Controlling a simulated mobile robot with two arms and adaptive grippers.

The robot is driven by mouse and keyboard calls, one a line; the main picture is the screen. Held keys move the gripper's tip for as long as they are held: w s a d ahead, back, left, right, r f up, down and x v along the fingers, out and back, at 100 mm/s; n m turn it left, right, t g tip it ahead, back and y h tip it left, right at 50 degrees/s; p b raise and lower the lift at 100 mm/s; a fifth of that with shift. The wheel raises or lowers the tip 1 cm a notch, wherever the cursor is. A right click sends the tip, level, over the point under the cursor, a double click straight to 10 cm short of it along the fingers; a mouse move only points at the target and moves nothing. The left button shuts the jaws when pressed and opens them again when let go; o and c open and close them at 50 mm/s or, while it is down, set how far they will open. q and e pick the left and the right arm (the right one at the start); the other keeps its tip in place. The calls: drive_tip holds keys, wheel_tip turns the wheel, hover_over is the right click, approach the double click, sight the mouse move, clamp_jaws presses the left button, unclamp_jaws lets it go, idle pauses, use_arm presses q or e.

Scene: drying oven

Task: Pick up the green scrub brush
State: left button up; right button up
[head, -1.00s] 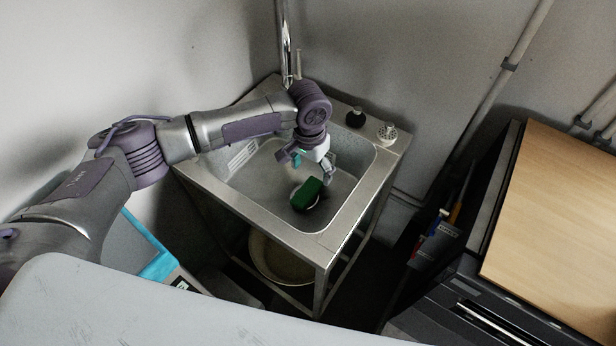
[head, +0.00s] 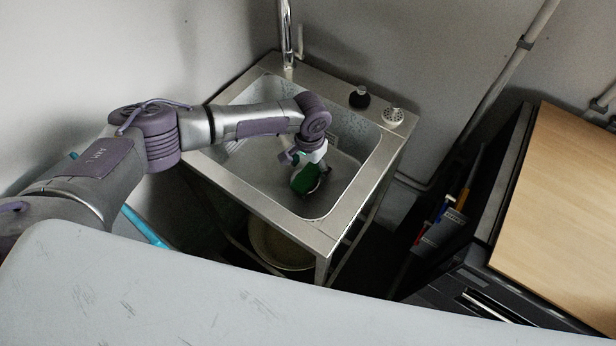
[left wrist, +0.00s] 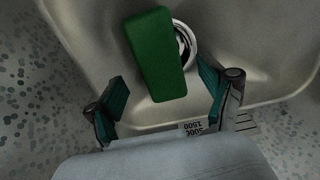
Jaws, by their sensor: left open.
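The green scrub brush (head: 306,179) lies in the basin of the metal sink (head: 262,184). In the left wrist view the brush (left wrist: 155,54) is a green block, ahead of and between the two open fingers of my left gripper (left wrist: 166,95). Neither finger appears to touch it. In the head view my left gripper (head: 303,160) reaches down into the basin right by the brush and partly covers it. My right gripper is not in view.
A round drain (left wrist: 184,42) shows beside the brush. The sink has a tall faucet (head: 286,40) at the back, with a black knob (head: 359,97) and a white perforated piece (head: 393,116) on its rim. A wooden-topped cabinet (head: 565,210) stands at the right.

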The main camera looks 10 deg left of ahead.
sight(309, 173)
use_arm(q)
wheel_tip(309, 173, down, 3)
drive_tip(key=shift+w+f, duration=0.1)
drive_tip(key=shift+f, duration=0.1)
drive_tip(key=shift+c, duration=0.3)
drive_tip(key=c, duration=1.3)
wheel_tip(309, 173, up, 10)
drive_tip(key=shift+r, duration=0.1)
